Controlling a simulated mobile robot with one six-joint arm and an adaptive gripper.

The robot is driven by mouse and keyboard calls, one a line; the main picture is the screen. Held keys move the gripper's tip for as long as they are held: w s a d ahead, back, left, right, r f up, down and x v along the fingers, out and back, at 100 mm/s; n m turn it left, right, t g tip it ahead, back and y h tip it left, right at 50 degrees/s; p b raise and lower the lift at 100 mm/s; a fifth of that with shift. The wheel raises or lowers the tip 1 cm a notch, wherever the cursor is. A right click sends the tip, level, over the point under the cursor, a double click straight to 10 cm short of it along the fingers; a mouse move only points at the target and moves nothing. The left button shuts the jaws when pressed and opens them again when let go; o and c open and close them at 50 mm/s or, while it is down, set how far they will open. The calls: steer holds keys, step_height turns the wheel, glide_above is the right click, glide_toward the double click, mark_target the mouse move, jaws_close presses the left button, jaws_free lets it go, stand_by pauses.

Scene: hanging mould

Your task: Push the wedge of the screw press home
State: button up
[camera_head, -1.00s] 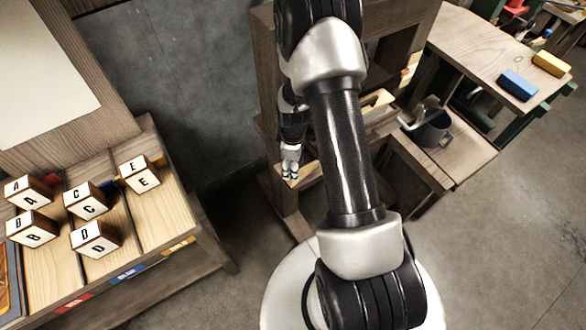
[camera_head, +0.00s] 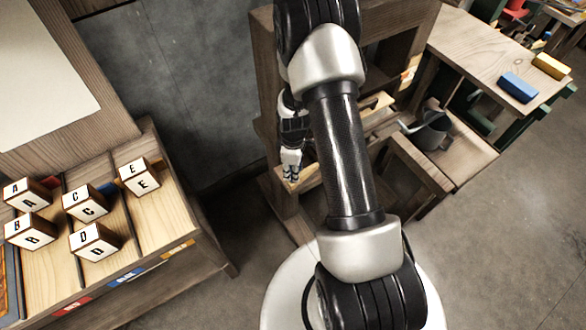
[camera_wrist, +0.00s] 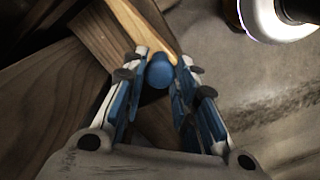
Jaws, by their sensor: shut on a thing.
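In the wrist view, my gripper (camera_wrist: 160,75) has its fingers closed around a round blue knob (camera_wrist: 160,72). A pale wooden strip (camera_wrist: 137,25), which may be the wedge, runs from just beyond the knob toward the upper left; I cannot tell if the two are joined. In the head view, my gripper (camera_head: 291,172) is low at the left side of the dark wooden press frame (camera_head: 266,70), beside a pale wooden bar (camera_head: 310,177). My arm hides much of the frame, and the screw cannot be made out.
A grey pot (camera_head: 434,135) is on the wooden stand to the right. Blue (camera_head: 518,87) and yellow (camera_head: 551,66) blocks lie on the table behind. Lettered cubes (camera_head: 95,241) stand on the left bench (camera_head: 160,210). Bare floor (camera_head: 500,250) lies at lower right.

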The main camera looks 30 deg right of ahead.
jaws_close()
steer(key=d, duration=0.7)
steer(key=shift+w, duration=0.15)
steer(key=o, duration=0.9)
jaws_free()
steer(key=shift+d, duration=0.1)
steer(key=shift+o, duration=0.2)
step_height(320, 180, up, 12)
